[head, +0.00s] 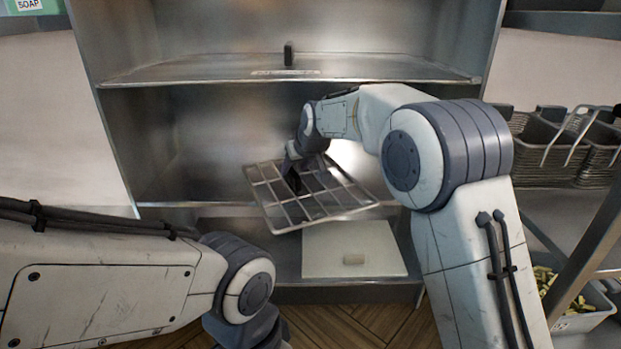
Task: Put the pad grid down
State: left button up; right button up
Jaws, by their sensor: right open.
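The pad grid (337,212), a metal frame with square openings, is at the middle shelf level of the metal cabinet. It sits turned at an angle, and its near edge shows in front of the shelf's front edge. I cannot tell how much of it rests on the shelf. My right gripper (293,180) is open at the grid's far left part, with its dark fingers over or among the bars. Whether they touch the bars is not clear. My left arm shows at lower left, but its gripper is out of view.
The upper shelf (200,70) holds a small dark item (289,53). Dark wire baskets (550,140) stand at right, above a bin of cut food (570,308).

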jog(key=p+v, duration=0.1)
jog(key=v, duration=0.2)
jog(key=shift+w+r, duration=0.1)
jog(key=shift+r, duration=0.1)
jog(key=s+d+p, duration=0.1)
jog(key=s, duration=0.2)
jog(key=s+d, duration=0.2)
jog(key=s, duration=0.2)
jog(key=s+d+f+p, duration=0.1)
jog(key=s, duration=0.2)
jog(key=shift+s+d+f+p, duration=0.1)
jog(key=shift+s+d+p, duration=0.05)
jog(key=shift+s+p, duration=0.2)
jog(key=s+a+f+n+g, duration=0.1)
jog(key=s+a+f+g, duration=0.15)
jog(key=s, duration=1.15)
pick_arm(q)
notch_tip(320, 180, up, 5)
jog(key=shift+f, duration=0.15)
pick_arm(e)
jog(key=s+d+f+n+g+h, duration=0.1)
jog(key=s+d+g, duration=0.1)
jog(key=s, duration=0.8)
jog(key=s+d+f+g+h, duration=0.1)
jog(key=s+d+g, duration=0.1)
jog(key=s, duration=0.8)
jog(key=shift+d+f+n+g, duration=0.4)
jog(key=shift+g, duration=0.15)
